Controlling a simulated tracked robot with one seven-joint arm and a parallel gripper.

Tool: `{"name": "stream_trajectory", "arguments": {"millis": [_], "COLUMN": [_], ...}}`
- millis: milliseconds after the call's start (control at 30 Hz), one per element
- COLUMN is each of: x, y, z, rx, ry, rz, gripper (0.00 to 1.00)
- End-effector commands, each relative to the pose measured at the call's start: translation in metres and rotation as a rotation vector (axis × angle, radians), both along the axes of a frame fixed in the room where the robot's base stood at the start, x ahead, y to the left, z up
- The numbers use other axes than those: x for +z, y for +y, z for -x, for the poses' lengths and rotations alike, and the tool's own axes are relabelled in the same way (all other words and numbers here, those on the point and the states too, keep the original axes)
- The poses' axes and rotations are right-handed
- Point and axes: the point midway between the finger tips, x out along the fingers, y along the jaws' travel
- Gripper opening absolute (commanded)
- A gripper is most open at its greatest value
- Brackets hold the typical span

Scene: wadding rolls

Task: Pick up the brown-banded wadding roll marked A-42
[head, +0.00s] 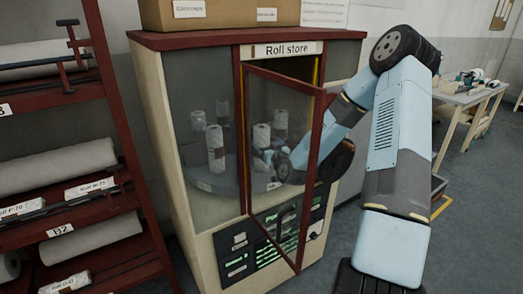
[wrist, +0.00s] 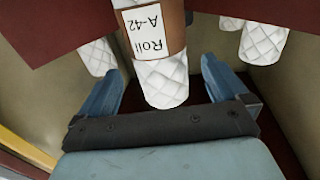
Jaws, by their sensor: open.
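The wadding roll marked A-42 (wrist: 162,84) is white and quilted, with a brown band and a white label that reads upside down in the wrist view. My gripper (wrist: 160,68) is open, with one blue finger on each side of this roll and a visible gap on both sides. The roll's quilted end comes close to the dark palm; I cannot tell if they touch. In the head view my gripper (head: 268,157) is inside the roll store, seen through the door glass near a pale roll (head: 262,135). Its fingertips are unclear there.
The cabinet's red-framed door (head: 311,180) stands ajar in front of my arm. Other rolls (head: 214,147) stand on the round shelf (head: 203,184). In the wrist view, neighbouring rolls (wrist: 262,42) and (wrist: 97,56) flank the marked one, and dark red panels are close.

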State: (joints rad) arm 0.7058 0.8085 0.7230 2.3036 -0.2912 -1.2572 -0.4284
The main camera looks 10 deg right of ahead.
Motion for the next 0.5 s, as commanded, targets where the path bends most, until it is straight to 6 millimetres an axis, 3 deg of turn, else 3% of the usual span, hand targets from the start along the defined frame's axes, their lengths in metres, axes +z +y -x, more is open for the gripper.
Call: {"name": "stream_trajectory", "arguments": {"millis": [333, 500], "x": [0.000, 0.001], "y": [0.003, 0.007], "z": [-0.025, -0.049], "rx": [-0.001, -0.002], "ry": [0.000, 0.000], "rz": [-0.001, -0.002], "gripper": [1.00, 1.00]}}
